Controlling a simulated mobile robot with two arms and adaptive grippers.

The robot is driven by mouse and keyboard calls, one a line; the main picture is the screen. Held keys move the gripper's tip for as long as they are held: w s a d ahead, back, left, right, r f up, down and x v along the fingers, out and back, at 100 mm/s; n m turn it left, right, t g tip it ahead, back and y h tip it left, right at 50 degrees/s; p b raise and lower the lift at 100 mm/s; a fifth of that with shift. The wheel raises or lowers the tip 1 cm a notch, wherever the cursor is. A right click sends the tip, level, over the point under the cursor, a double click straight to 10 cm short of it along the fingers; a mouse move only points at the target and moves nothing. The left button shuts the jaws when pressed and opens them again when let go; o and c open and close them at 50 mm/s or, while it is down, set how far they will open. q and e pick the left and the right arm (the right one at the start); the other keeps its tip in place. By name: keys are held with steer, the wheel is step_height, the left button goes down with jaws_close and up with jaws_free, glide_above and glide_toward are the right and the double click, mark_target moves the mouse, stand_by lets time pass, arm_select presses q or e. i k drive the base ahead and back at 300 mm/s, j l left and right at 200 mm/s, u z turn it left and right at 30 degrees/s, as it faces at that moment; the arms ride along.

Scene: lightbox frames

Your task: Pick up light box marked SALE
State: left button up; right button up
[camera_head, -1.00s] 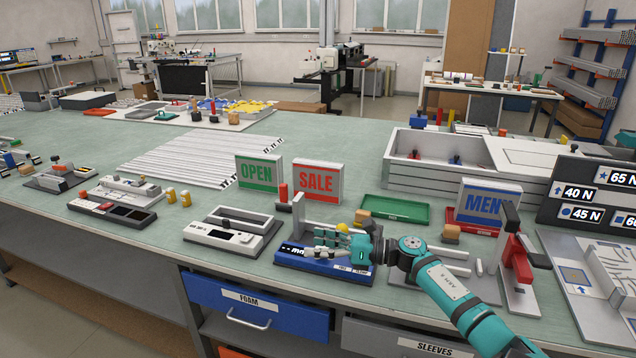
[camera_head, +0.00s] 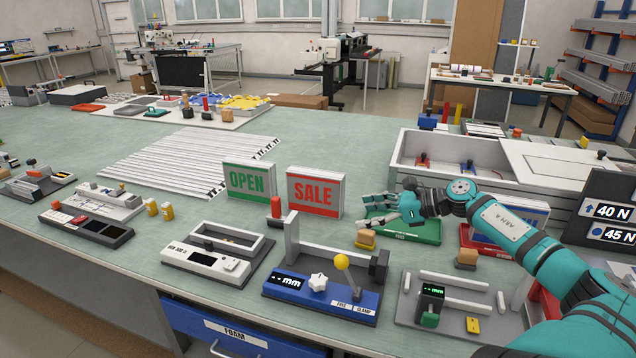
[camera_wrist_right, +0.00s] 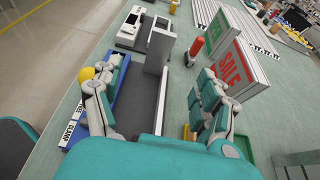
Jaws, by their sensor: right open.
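The light box marked SALE (camera_head: 316,192) stands upright on the bench, white with a red face, just right of the green OPEN light box (camera_head: 247,182). In the right wrist view the SALE box (camera_wrist_right: 236,68) is at the upper right, beyond my right gripper's fingers. My right gripper (camera_head: 372,212) is to the right of the SALE box, apart from it, above the green tray (camera_head: 424,232). Its fingers are spread and empty in the right wrist view (camera_wrist_right: 155,105). The MEN light box is mostly hidden behind my right arm. My left gripper is not in view.
A blue measuring fixture (camera_head: 322,297) with a yellow knob stands in front of the SALE box. A red cylinder (camera_head: 276,207) stands close to its lower left. White strips (camera_head: 185,160) lie farther back on the bench.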

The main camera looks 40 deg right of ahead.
mark_target(310, 189)
steer(key=i+l, duration=0.2)
steer(key=l, duration=0.15)
steer(key=i+l, duration=0.2)
steer(key=l, duration=0.2)
steer(key=i+l, duration=0.2)
steer(key=l, duration=0.15)
